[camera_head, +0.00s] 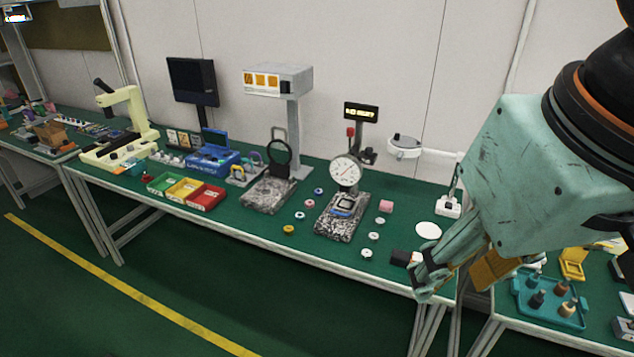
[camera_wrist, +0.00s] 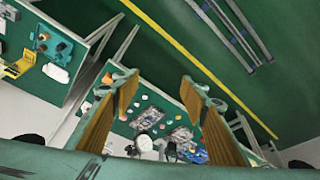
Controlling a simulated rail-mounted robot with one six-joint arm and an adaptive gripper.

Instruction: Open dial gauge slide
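The dial gauge (camera_head: 345,171) has a round white face and stands upright over a speckled granite base (camera_head: 336,226) on the green bench in the head view. A red knob (camera_head: 351,132) shows above the dial. A small dark and blue piece (camera_head: 344,206) lies on the base below the dial. I cannot tell the slide's position. My gripper (camera_head: 432,282) is at the bench's front edge, right of the gauge and apart from it. In the wrist view my gripper (camera_wrist: 156,84) has its two fingers wide apart with nothing between them.
A black display (camera_head: 361,111) stands behind the gauge. Left of it is another granite stand (camera_head: 268,195) with a ring. Small coloured parts lie around the base. A lamp-like white head (camera_head: 404,147) stands to the right. A teal tray (camera_head: 519,291) holds pegs at right.

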